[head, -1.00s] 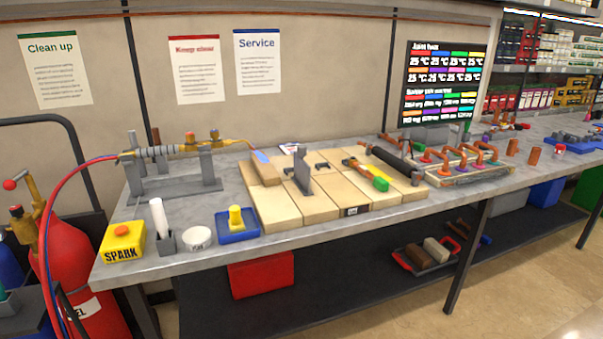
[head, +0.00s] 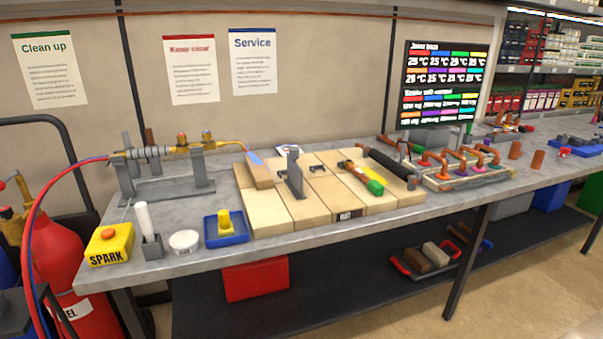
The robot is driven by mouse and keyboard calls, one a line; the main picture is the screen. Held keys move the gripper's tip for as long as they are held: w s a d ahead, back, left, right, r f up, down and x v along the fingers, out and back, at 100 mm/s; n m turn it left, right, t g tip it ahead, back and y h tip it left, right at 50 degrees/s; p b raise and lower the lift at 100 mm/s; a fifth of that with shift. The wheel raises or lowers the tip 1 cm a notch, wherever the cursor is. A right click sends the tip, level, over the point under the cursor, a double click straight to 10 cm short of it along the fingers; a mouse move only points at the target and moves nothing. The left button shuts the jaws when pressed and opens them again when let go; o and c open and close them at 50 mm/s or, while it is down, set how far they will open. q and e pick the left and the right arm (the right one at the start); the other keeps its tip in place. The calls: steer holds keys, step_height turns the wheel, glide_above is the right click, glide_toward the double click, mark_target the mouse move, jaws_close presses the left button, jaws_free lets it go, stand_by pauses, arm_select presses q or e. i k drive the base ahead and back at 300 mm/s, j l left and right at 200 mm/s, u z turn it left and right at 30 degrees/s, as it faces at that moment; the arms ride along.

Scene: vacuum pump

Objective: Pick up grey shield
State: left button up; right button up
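A torch on a grey stand (head: 168,188) is left of the boards. A yellow SPARK box (head: 109,245), a white dish (head: 184,241) and a blue tray (head: 211,243) line the front left.

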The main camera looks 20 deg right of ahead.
mark_target(294, 181)
steer(key=i+l, duration=0.1)
steer(key=l, duration=0.65)
steer(key=i+l, duration=0.1)
steer(key=l, duration=0.6)
steer(key=i+l+u, duration=0.1)
steer(key=l, duration=1.35)
steer(key=i, duration=0.05)
